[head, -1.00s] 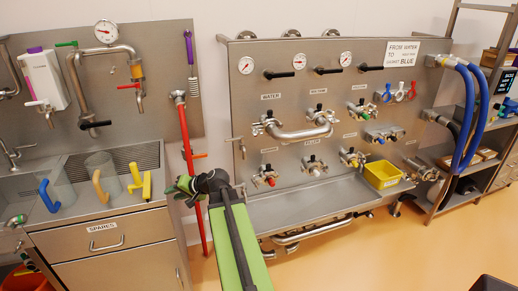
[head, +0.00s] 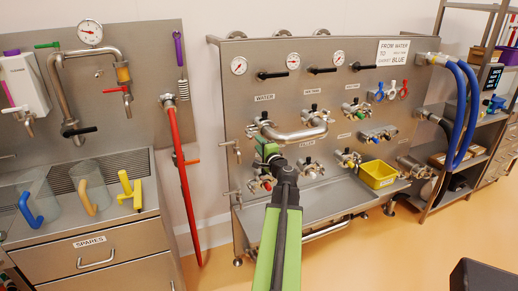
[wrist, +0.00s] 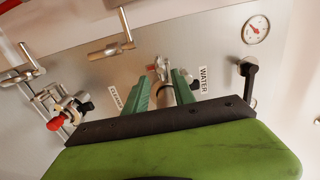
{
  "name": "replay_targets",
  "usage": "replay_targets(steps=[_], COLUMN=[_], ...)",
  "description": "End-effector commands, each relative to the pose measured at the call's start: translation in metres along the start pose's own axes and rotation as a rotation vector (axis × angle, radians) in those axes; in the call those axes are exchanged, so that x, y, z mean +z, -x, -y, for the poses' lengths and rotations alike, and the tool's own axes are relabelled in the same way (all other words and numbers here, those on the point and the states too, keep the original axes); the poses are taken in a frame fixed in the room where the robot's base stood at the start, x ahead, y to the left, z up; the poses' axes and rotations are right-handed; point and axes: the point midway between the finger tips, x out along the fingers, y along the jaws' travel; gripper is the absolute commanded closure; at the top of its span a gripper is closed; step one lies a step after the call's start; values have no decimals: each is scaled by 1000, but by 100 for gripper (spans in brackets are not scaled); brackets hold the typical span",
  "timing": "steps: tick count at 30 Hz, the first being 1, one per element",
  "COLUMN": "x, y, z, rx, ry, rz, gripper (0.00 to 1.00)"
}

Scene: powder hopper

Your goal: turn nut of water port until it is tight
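The water port (head: 261,122) is on the steel panel under the WATER label, at the left end of a bent steel pipe (head: 295,134). My gripper (head: 266,150) is just below the port in the head view, partly hiding the panel there. In the wrist view my gripper (wrist: 162,84) has its two green fingers apart. A steel fitting (wrist: 161,72) shows between and beyond the fingertips, near the WATER label. I cannot tell whether the fingers touch it. The nut itself is not clear in either view.
A lower port with a red part (wrist: 56,122) is close on the left in the wrist view. A black valve handle (wrist: 249,76) is on the right. A steel tray ledge (head: 330,197) with a yellow bin (head: 377,174) juts out below. A red hose (head: 182,170) hangs left.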

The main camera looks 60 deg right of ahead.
Motion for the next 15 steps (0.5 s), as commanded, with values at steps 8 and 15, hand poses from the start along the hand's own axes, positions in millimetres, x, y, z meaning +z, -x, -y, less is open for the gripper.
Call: replay_targets(steps=[8, 15], x=[-7, -7], y=[-47, -74], z=[0, 0], rx=[0, 1], ry=[1, 1], rz=[-4, -6], gripper=[69, 69])
